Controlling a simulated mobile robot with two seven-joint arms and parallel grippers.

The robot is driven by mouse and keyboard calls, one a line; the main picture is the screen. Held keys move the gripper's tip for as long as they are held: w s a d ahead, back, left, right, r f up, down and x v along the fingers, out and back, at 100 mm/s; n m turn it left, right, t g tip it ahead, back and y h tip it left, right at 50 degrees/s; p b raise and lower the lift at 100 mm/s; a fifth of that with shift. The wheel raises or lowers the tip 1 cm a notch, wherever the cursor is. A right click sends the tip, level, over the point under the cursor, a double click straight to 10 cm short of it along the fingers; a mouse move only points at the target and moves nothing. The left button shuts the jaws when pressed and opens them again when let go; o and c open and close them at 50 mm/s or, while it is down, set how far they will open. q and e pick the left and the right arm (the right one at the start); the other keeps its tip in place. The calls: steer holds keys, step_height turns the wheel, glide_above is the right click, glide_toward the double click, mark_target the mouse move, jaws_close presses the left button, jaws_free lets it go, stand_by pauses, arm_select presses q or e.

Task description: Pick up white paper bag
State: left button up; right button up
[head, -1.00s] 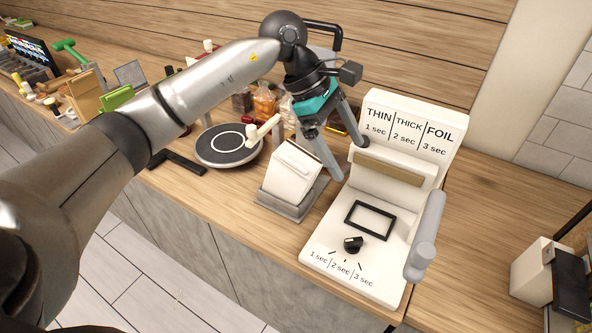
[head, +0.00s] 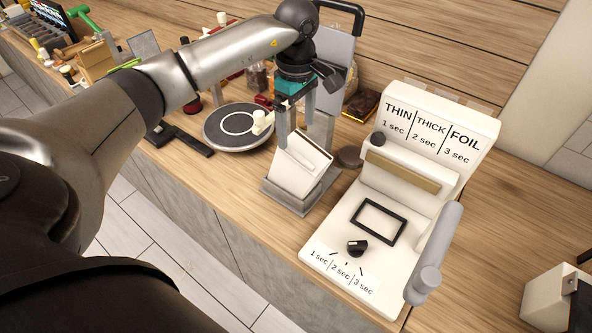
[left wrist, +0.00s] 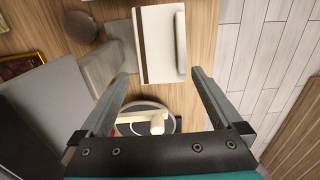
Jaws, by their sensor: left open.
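The white paper bag (head: 299,166) leans tilted in a grey holder (head: 286,196) on the wooden counter, left of the white sealing machine. In the left wrist view the bag (left wrist: 157,45) lies ahead of the fingertips, between their lines, with a dark strip along its left side. My left gripper (head: 297,133) is open and empty, pointing down just above and behind the bag. In the left wrist view its two fingers (left wrist: 160,77) are spread wide. I cannot tell whether a finger touches the bag. My right gripper is not in view.
The white sealing machine (head: 442,148) with a grey lever stands close right of the bag. A round dark turntable (head: 226,137) with a cream tool is at left. A tall grey panel (head: 337,72) stands behind my gripper.

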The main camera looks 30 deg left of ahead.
mark_target(296, 142)
arm_select(q)
steer(key=shift+s+f+p, duration=0.1)
steer(key=shift+f+p, duration=0.5)
steer(key=shift+f, duration=2.35)
steer(key=shift+c, duration=0.2)
steer(key=shift+r, duration=0.15)
jaws_close()
